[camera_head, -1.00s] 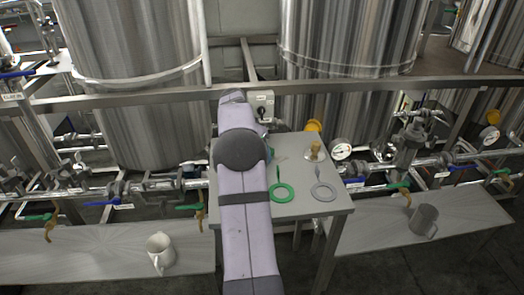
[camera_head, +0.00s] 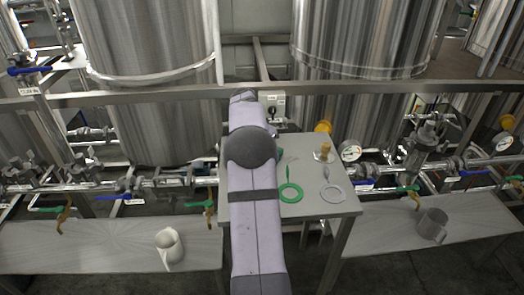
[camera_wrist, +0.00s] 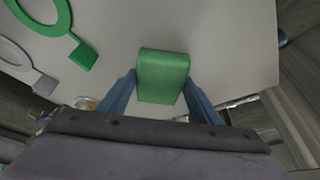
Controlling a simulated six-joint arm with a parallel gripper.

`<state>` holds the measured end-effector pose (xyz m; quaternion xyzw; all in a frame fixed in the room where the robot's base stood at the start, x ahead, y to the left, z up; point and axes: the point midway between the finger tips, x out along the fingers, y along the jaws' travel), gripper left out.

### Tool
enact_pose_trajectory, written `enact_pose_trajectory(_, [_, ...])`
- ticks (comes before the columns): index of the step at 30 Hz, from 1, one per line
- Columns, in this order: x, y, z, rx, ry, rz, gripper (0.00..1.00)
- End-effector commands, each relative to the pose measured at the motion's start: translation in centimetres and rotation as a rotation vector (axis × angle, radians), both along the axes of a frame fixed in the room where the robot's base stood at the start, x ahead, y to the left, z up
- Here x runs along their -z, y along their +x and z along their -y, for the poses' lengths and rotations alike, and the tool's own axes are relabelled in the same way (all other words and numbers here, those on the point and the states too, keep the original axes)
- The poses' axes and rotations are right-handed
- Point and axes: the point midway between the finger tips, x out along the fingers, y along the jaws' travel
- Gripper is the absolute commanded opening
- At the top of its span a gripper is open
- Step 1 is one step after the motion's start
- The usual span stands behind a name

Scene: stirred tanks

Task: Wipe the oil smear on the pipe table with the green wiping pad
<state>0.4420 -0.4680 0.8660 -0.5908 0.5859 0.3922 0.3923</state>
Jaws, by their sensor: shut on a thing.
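The green wiping pad (camera_wrist: 163,76) is between the two blue fingers of my gripper (camera_wrist: 161,94) in the wrist view. My gripper is shut on it, over the pale grey top of the pipe table (camera_wrist: 225,35). I cannot tell whether the pad touches the top. I cannot clearly make out the oil smear in either view.
A green ring with a handle (camera_head: 290,193) and a grey one (camera_head: 332,195) lie on the table's right part. A brass-coloured fitting (camera_head: 324,152) stands behind them. A white mug (camera_head: 169,249) and a grey mug (camera_head: 432,226) stand on side benches. Pipes and tanks line the back.

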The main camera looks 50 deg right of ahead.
Motion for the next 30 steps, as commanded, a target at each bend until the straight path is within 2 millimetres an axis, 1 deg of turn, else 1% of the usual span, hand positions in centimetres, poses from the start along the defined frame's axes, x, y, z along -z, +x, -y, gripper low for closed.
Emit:
enact_pose_trajectory(1, [0.3, -0.7, 0.4, 0.003, 0.004, -0.008, 0.4])
enact_pose_trajectory(6, [0.2, -1.6, 1.3, 0.003, 0.004, -0.008, 0.4])
enact_pose_trajectory(10, [0.2, -2.0, 1.8, 0.003, 0.003, -0.008, 0.4])
enact_pose_trajectory(20, [0.1, -2.3, 2.1, 0.003, 0.003, -0.007, 0.4])
enact_pose_trajectory(30, [-0.2, -4.0, 3.8, 0.002, 0.003, -0.006, 0.4])
